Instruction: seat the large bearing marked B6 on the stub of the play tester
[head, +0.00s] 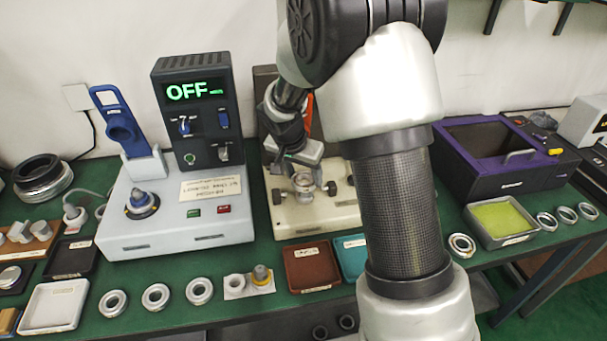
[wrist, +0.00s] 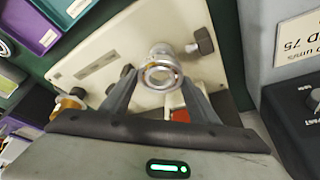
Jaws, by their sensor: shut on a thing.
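My gripper (head: 300,170) is over the cream fixture (head: 345,217), which I take for the play tester. In the wrist view, my gripper (wrist: 160,78) is shut on a shiny metal bearing ring (wrist: 160,75), held between the two fingertips. The ring also shows below my gripper in the head view (head: 303,183). It is right at the fixture's metal post, with dark knobs (wrist: 204,42) nearby. The stub is mostly hidden behind the ring, so I cannot tell whether the ring is around it or just above it. No B6 mark is readable.
Left stands a grey machine (head: 120,238) with an OFF display and a cone-topped spindle. Several loose rings (head: 155,297) lie along the front. A brown tray (head: 312,279), a white tray (head: 40,318) and a purple-edged box (head: 560,168) stand around. My arm hides the middle right.

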